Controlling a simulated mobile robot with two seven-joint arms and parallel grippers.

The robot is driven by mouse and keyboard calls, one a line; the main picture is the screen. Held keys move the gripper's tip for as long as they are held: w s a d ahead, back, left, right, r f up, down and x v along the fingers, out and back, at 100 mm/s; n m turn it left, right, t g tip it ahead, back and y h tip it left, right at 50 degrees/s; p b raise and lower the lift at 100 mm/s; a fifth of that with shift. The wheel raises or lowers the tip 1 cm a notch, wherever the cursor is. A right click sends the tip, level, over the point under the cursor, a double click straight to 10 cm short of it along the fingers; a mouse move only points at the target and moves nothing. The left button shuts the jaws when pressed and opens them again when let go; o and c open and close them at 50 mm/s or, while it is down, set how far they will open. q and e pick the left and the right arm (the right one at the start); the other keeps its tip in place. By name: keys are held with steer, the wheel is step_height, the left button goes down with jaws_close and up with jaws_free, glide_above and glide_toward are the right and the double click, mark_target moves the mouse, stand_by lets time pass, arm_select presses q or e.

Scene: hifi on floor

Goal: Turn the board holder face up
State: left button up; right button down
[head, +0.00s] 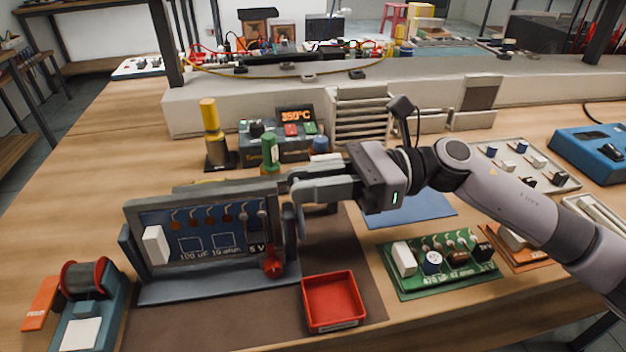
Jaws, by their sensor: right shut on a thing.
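The board holder (220,285) stands on the brown mat at the left front, its frame upright. It carries a dark blue board (197,252) with several components, a white block and "5 V" lettering, facing the camera. The exact contact is partly hidden by the fingers. My left gripper is not in view.
A red tray (333,300) sits just right of the holder, with a green circuit board (440,262) farther right. A solder spool stand (88,290) is at the left. A soldering station (285,140) stands behind. Bare tabletop lies at the back left.

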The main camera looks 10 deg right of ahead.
steer(key=shift+w+d, duration=0.15)
steer(key=shift+w, duration=0.2)
steer(key=c, duration=1.1)
jaws_free()
steer(key=shift+s, duration=0.1)
steer(key=d+b, duration=0.1)
steer(key=d, duration=0.6)
